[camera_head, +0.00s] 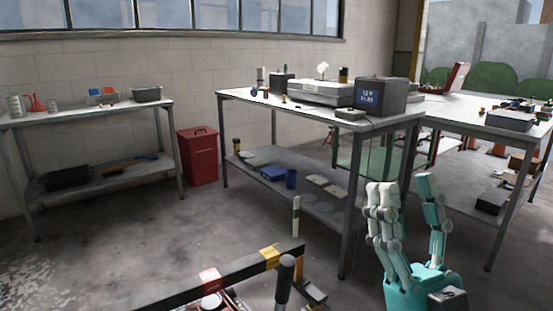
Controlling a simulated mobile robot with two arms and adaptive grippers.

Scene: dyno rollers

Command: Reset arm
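My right gripper (405,184) stands at the lower right of the head view, teal at the base with pale grey fingers pointing up. Its fingers are spread apart with a clear gap, and nothing shows between them. It is in front of the middle workbench's right end in the picture. My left gripper is not in view.
A middle workbench (235,98) carries boxes and a dark device (380,97). A left bench (90,112), red bin (198,156) and right bench (468,118) stand around. A dark frame bar (235,272) crosses the bottom foreground. Floor (110,240) at left is clear.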

